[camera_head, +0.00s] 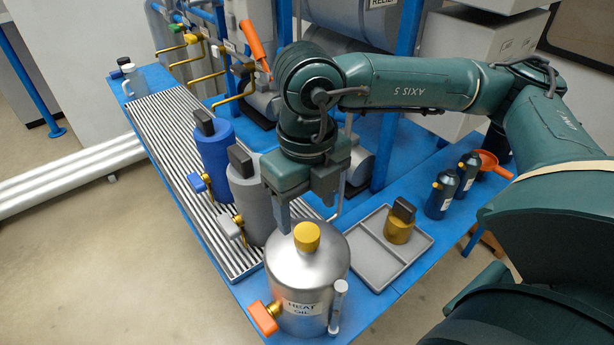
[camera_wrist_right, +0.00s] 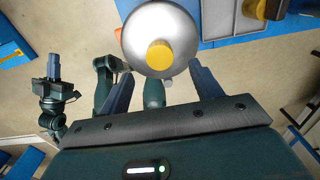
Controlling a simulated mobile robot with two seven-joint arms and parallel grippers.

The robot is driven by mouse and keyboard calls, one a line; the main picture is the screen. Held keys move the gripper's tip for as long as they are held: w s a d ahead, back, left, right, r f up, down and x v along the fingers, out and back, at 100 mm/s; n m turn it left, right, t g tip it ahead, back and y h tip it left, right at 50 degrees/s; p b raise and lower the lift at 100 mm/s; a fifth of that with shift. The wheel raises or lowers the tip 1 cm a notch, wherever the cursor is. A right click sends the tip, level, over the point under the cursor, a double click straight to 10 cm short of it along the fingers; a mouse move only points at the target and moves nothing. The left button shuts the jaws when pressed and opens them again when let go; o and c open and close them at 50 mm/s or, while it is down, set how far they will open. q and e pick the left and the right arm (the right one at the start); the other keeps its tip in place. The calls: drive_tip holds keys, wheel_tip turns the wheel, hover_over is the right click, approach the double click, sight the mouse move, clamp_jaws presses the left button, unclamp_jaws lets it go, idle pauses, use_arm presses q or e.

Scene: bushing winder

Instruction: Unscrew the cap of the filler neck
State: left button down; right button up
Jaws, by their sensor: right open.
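A round silver tank labelled HEAT OIL (camera_head: 302,282) stands at the near end of the blue bench. A yellow cap (camera_head: 307,237) sits on the filler neck on its top; the neck itself is hidden under the cap. My right gripper (camera_head: 311,212) is open and empty, pointing down just above and behind the cap. In the right wrist view the cap (camera_wrist_right: 159,55) shows beyond the fingertips, roughly centred between the fingers and apart from them. My left gripper (camera_wrist_right: 54,68) shows small at the left of the right wrist view; its jaw opening is unclear.
An orange-handled valve (camera_head: 265,317) and a clear sight tube (camera_head: 338,305) stick out from the tank. Grey (camera_head: 248,200) and blue (camera_head: 214,150) canisters stand behind on the ribbed rack. A grey tray (camera_head: 372,262) with a brass black-topped piece (camera_head: 399,230) lies to the right.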

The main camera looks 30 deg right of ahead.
sight(307, 232)
wheel_tip(307, 232, down, 4)
drive_tip(key=shift+f, duration=0.8)
